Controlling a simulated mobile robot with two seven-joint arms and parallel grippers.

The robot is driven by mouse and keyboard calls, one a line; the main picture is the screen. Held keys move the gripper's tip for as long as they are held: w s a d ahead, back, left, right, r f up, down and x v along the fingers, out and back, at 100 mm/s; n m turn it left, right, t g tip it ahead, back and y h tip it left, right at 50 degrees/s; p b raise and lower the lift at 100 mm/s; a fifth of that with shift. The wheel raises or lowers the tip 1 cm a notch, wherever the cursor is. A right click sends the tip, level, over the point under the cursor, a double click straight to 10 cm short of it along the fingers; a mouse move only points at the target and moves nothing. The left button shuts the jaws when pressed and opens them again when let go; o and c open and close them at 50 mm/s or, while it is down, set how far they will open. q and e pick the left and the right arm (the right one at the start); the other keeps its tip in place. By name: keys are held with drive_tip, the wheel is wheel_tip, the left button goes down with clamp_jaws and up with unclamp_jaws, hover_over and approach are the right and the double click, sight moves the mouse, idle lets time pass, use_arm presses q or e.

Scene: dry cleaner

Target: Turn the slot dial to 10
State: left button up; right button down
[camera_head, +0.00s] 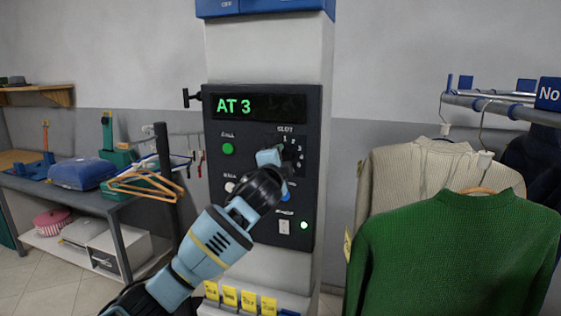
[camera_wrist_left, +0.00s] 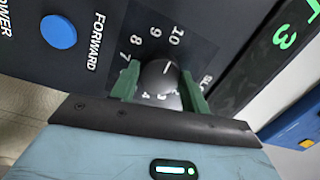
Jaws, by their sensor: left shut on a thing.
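The slot dial (camera_wrist_left: 158,76) is a dark round knob on the black control panel (camera_head: 213,185). My left gripper (camera_wrist_left: 160,84) has its green fingers on either side of the knob and is shut on it. In the left wrist view, a white mark on the knob points towards the printed 10; 7, 8 and 9 also show around it. In the head view, my left gripper (camera_head: 276,154) covers most of the dial. The green display (camera_head: 240,106) reads AT 3. My right gripper is not in view.
A green button (camera_head: 227,149), a white button (camera_head: 229,187) and a blue FORWARD button (camera_wrist_left: 58,32) are near the dial. Yellow tags (camera_head: 248,300) are below.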

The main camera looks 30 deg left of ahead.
use_arm(q)
drive_tip(key=shift+m, duration=0.3)
drive_tip(key=o, duration=1)
drive_tip(key=shift+v, duration=3.9)
